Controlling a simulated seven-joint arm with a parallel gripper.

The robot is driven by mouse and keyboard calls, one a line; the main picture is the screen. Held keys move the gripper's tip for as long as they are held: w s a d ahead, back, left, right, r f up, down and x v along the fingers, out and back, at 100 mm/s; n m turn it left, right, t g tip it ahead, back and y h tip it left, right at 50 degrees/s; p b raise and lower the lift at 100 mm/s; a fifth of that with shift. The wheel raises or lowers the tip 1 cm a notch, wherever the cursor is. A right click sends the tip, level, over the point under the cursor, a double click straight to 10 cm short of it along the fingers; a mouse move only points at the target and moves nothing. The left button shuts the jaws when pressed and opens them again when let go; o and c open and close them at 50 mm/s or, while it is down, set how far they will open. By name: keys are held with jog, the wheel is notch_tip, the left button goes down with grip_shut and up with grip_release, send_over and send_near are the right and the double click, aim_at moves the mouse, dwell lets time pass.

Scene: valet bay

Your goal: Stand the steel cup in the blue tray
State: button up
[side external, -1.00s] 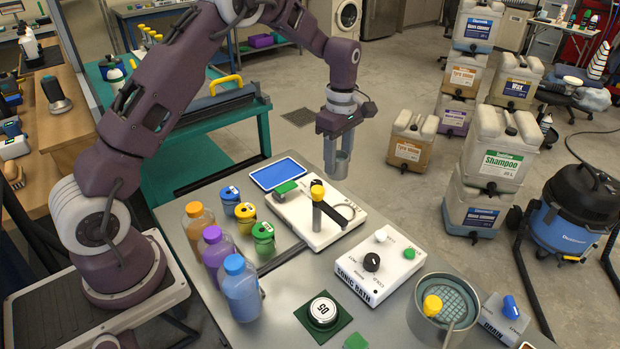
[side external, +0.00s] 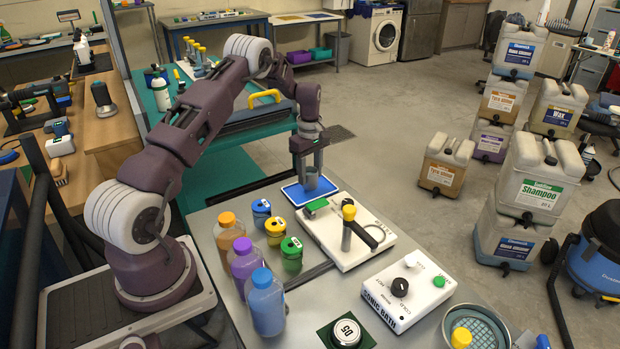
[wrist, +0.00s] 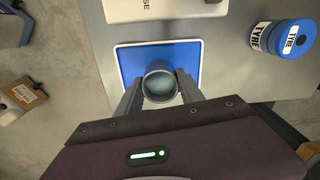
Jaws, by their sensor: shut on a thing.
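The blue tray (side external: 296,192) lies flat at the far edge of the grey bench, a shallow blue mat with a pale rim; it also shows in the wrist view (wrist: 127,58). The steel cup (side external: 312,181) is upright between my fingers, over the tray. In the wrist view the cup's round open mouth (wrist: 160,84) faces the camera, inside the tray's outline. My gripper (side external: 310,172) points down and is shut on the cup, with one finger on each side. I cannot tell whether the cup's base touches the tray.
A white panel (side external: 340,250) with a yellow-topped lever stands just in front of the tray. Small lidded pots, such as the blue one (side external: 261,210), and several bottles (side external: 266,300) stand to its left. A white sonic bath box (side external: 415,300) is nearer. Past the bench's far edge is floor.

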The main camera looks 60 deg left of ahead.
jog(key=shift+f, duration=0.85)
jog(key=o, duration=1.4)
jog(key=shift+f, duration=0.1)
